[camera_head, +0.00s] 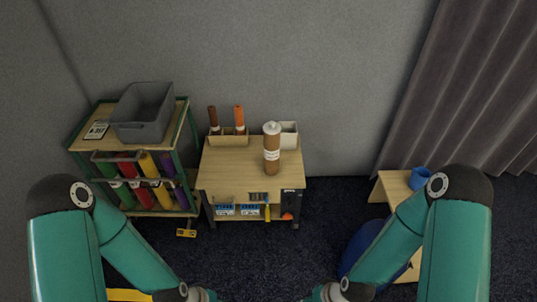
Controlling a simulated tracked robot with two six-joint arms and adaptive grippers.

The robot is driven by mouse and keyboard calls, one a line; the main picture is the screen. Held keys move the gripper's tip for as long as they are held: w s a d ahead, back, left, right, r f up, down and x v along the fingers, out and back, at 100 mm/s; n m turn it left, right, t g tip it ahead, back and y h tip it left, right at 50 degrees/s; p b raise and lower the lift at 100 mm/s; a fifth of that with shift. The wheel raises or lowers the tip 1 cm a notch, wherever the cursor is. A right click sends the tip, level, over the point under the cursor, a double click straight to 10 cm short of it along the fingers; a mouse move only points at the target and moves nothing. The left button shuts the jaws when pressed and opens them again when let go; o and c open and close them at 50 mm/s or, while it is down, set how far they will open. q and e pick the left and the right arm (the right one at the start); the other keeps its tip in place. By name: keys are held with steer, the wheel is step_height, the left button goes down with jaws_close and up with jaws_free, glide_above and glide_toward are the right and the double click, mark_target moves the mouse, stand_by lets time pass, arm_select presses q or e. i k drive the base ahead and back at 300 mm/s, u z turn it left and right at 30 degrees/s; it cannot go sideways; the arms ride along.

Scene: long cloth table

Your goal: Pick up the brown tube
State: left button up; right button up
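A thick brown tube (271,158) with a white label band and a pale cap stands upright on the small wooden workbench (225,172), right of its middle. A thinner, darker brown tube (212,116) stands in a wooden holder (228,141) at the back left of the bench, beside an orange tube (239,115). Both my arms reach in along the bottom of the head view and bend toward the middle. Their grippers are cut off by the bottom edge, well short of the bench.
At left, a green-framed shelf (105,143) holds a grey crate (143,130) and several coloured rolls. At right, a blue mug (420,178) is on a low wooden table (390,187). Dark carpet (335,215) lies open between.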

mark_target(271, 143)
steer(key=i, duration=1.05)
steer(key=z, duration=0.55)
